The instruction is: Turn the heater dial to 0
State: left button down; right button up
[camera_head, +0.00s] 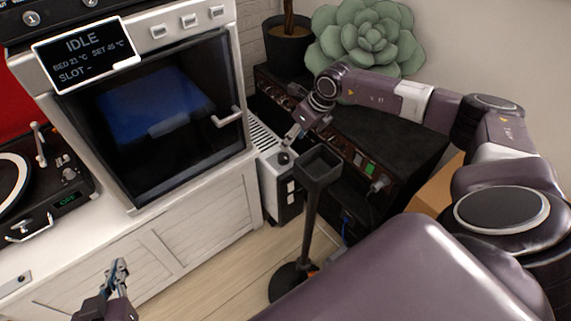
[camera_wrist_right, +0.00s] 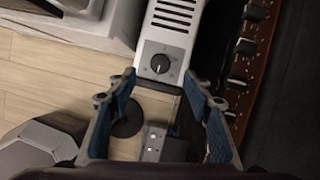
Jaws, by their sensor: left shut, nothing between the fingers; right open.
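The heater is a small white unit (camera_head: 270,181) on the floor, between the white cabinet and the dark rack. In the right wrist view, its top panel (camera_wrist_right: 163,88) carries a dark round dial (camera_wrist_right: 160,64) with a light pointer mark; the setting marks are too small to read. The dial also shows in the head view (camera_head: 283,158). My right gripper (camera_wrist_right: 160,77) is open, its fingertips on either side of the panel below the dial, with nothing between them. In the head view, it hangs just above the heater (camera_head: 291,134). My left gripper (camera_head: 119,267) is shut and empty at lower left.
A black stand (camera_head: 309,215) with a square top rises close in front of the heater. A black rack (camera_head: 385,145) with knobs (camera_wrist_right: 245,47) is right of it. A printer-like machine (camera_head: 160,105) with a glass door and handle is left. Wooden floor (camera_head: 215,275) is open in front.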

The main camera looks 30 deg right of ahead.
aim_at(284, 156)
jog(key=b+x, duration=0.1)
jog(key=x, duration=0.3)
jog(key=s+b+x, duration=0.1)
jog(key=x, duration=0.1)
jog(key=shift+w+d+f+b, duration=0.1)
jog(key=shift+w+f+b, duration=0.15)
jog(key=shift+f, duration=0.3)
jog(key=x, duration=0.1)
jog(key=b+x, duration=0.1)
jog(key=shift+w+f, duration=0.1)
jog(key=shift+f, duration=0.4)
pick_arm(q)
notch_tip(284, 156, up, 16)
jog(key=w+d+t+h, duration=0.2)
jog(key=t, duration=0.5)
jog(key=shift+d+r, duration=0.15)
